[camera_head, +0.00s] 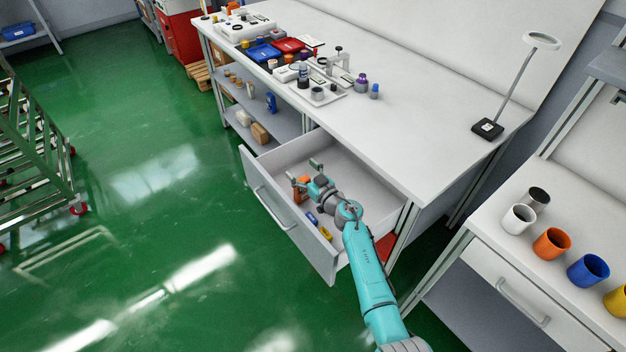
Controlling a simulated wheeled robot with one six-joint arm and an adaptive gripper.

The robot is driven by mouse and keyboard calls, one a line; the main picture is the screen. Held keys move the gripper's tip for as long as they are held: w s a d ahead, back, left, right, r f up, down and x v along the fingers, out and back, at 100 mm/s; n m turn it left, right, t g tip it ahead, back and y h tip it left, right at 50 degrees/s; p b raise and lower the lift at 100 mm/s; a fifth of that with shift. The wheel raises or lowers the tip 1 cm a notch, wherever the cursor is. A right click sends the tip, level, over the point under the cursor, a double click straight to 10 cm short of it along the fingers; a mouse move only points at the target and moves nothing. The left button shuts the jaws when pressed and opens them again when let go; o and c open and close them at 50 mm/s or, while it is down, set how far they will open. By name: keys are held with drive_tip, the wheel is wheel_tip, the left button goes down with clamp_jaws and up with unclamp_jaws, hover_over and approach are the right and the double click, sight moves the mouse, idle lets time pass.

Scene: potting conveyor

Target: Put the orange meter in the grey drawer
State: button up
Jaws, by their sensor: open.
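The grey drawer (262,207) is pulled out from under the long workbench. An orange block that looks like the orange meter (299,193) is inside the drawer's outline, close to its front wall. My gripper (308,172) is over the drawer with its fingers apart, right beside the orange meter. My gripper partly hides the meter, and I cannot tell whether they touch or whether the meter rests on the drawer floor. A small blue item (312,219) and a yellow item (326,233) lie in the drawer towards its near end.
The workbench (410,120) holds a blue tray (262,53), a red tray (288,45), several bottles and a lamp (487,128). Several cups, one orange (551,243), stand on the right-hand bench. The green floor before the drawer is clear.

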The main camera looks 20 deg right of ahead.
drive_tip(key=shift+s+d+r, duration=0.1)
drive_tip(key=shift+s+r, duration=0.1)
drive_tip(key=shift+r, duration=0.15)
drive_tip(key=v, duration=1.1)
drive_tip(key=shift+s, duration=0.25)
drive_tip(key=shift+r, duration=0.15)
